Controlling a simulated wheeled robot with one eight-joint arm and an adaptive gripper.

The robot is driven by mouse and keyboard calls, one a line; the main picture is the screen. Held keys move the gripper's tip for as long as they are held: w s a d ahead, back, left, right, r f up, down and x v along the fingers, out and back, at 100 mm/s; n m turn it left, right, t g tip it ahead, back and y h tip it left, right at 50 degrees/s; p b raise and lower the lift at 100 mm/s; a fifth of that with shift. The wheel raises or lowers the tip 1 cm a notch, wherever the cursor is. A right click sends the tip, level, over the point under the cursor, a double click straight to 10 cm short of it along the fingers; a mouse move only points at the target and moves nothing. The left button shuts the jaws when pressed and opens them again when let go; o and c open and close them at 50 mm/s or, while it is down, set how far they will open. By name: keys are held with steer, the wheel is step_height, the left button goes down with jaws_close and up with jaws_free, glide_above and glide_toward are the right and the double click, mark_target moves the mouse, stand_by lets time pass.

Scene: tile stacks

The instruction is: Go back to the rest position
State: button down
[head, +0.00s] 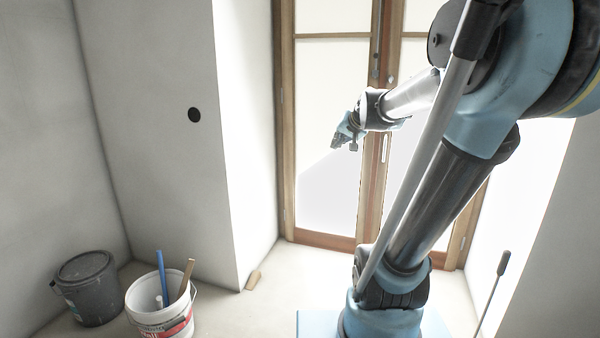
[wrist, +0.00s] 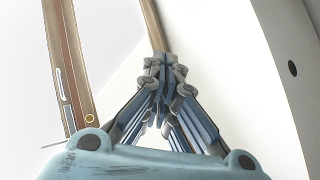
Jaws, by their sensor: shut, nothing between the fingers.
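My gripper (head: 341,138) is raised in front of the glazed door in the head view, at the end of my bent arm. In the wrist view my gripper (wrist: 165,62) has its fingers together at the tips. Nothing is between them. It touches nothing that I can see. No tile stacks show in either view.
A wood-framed glass door (head: 325,240) stands behind my arm. A dark bucket (head: 90,290) and a white bucket (head: 160,318) with tools are at the lower left. A wall corner (head: 235,200) juts out left of the door. A thin dark-handled rod (head: 493,290) stands at the right.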

steer(key=s+d+f+n+g+h, duration=0.1)
steer(key=s+d+f+g+h, duration=0.1)
steer(key=s+f, duration=0.9)
steer(key=s+d+f+n+g+h, duration=0.1)
steer(key=s+d+f+g, duration=0.3)
steer(key=s+f, duration=0.7)
steer(key=s+g, duration=0.1)
steer(key=s, duration=0.6)
steer(key=shift+s+f+n+g+h, duration=0.25)
steer(key=shift+s+n+g+h, duration=0.05)
steer(key=shift+s+n+h, duration=0.1)
steer(key=shift+w, duration=0.1)
steer(key=shift+w+a+f, duration=0.1)
steer(key=shift+w+f, duration=0.1)
steer(key=shift+w, duration=0.2)
